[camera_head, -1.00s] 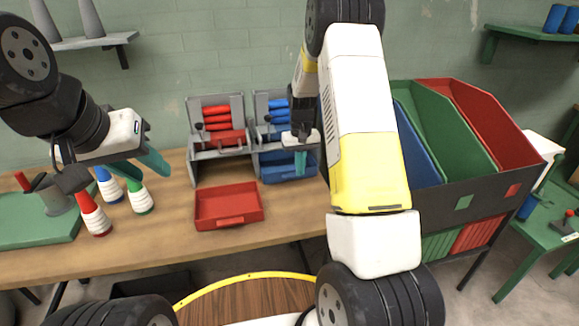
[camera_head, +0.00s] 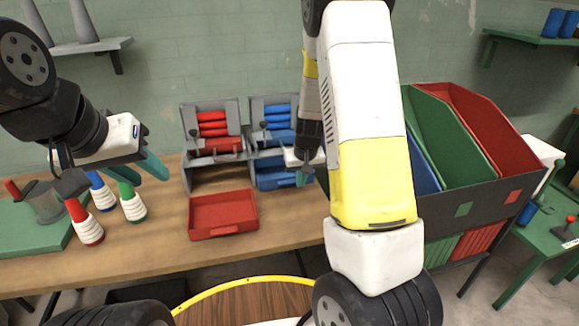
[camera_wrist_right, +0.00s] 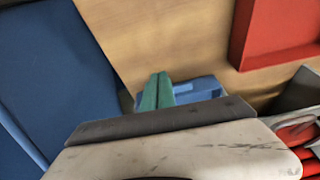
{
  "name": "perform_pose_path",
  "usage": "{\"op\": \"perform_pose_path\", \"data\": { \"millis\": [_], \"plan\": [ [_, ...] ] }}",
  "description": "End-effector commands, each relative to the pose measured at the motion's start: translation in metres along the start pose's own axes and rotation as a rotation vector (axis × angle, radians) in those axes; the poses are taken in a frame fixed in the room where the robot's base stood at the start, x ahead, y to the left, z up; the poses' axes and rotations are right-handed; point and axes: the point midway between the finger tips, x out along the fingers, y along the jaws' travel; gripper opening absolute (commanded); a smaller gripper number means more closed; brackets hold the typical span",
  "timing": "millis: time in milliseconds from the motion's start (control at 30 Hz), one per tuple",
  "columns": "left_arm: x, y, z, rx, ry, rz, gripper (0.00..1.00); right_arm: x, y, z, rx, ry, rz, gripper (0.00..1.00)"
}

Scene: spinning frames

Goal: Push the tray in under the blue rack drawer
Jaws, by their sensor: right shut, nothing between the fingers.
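The blue tray (camera_head: 274,173) stands on the table under the blue rack drawer (camera_head: 277,138), mostly inside the rack's lower bay. Its right part is hidden by my right gripper (camera_head: 302,178). In the right wrist view a small part of the blue tray (camera_wrist_right: 204,88) shows beside and behind the fingers. The right gripper's green fingers (camera_wrist_right: 157,92) are shut together with nothing between them, close to the tray's front; I cannot tell whether they touch it. My left gripper (camera_head: 132,172) is open above the left part of the table, away from the racks.
A red tray (camera_head: 223,228) lies on the table in front of the red rack (camera_head: 187,172), whose lower bay is empty. Several coloured spools (camera_head: 132,207) stand at left beside a green board (camera_head: 30,238). Large blue, green and red bins (camera_head: 465,150) stand at right, near my right arm.

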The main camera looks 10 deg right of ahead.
Motion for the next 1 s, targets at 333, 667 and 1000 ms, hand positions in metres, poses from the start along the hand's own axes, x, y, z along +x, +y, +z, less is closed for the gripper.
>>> {"op": "perform_pose_path", "data": {
  "millis": [333,667,1000],
  "plan": [
    [0.000,0.000,0.000,0.000,0.000,0.000,0.36,0.074,0.000,-0.002,-0.001,-0.002,0.000,0.00],
    [0.000,0.000,0.000,0.000,0.000,0.000,0.36,0.081,0.000,-0.037,-0.001,0.000,0.000,0.00],
    [0.000,0.000,0.000,0.000,0.000,0.000,0.36,0.081,0.000,-0.039,-0.001,-0.001,-0.001,0.00]
  ]
}}
